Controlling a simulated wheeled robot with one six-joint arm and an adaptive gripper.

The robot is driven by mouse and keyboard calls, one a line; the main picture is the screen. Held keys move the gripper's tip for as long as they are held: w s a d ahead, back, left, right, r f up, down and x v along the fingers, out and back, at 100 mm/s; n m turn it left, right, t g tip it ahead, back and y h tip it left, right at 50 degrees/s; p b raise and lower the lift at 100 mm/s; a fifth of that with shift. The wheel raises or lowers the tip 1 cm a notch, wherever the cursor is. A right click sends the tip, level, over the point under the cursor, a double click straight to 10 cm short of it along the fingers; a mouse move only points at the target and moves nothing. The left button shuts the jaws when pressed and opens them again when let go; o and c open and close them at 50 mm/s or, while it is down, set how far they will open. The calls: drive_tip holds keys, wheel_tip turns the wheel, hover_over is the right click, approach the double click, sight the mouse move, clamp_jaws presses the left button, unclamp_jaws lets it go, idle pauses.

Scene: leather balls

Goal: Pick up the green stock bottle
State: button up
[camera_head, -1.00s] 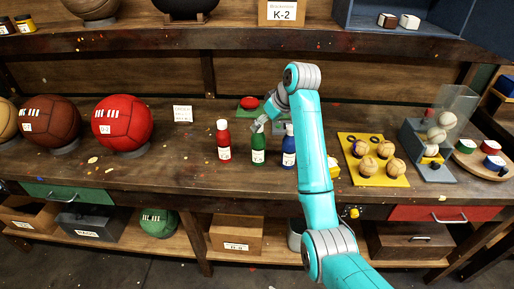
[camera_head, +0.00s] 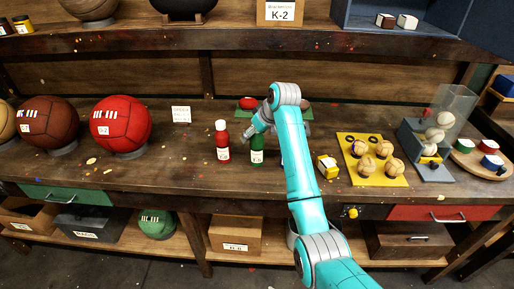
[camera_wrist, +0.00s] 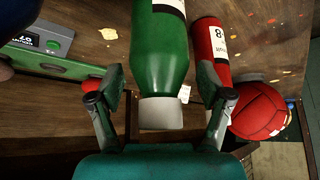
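The green stock bottle (camera_head: 257,155) stands upright on the bench, its upper part partly hidden by my gripper (camera_head: 257,130) in the head view. In the wrist view the green bottle (camera_wrist: 160,55) with its pale cap (camera_wrist: 160,114) lies between the two fingers of my gripper (camera_wrist: 160,100). The fingers are spread, with a gap on each side of the cap. A red bottle (camera_head: 222,143) stands just left of the green one and also shows in the wrist view (camera_wrist: 210,45), close to the right finger.
A yellow board with balls (camera_head: 376,172) and a small yellow-and-white box (camera_head: 327,166) are to the right. A large red ball (camera_head: 121,122) sits left. A green board (camera_head: 246,115) with red pieces lies behind.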

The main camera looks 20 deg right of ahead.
clamp_jaws()
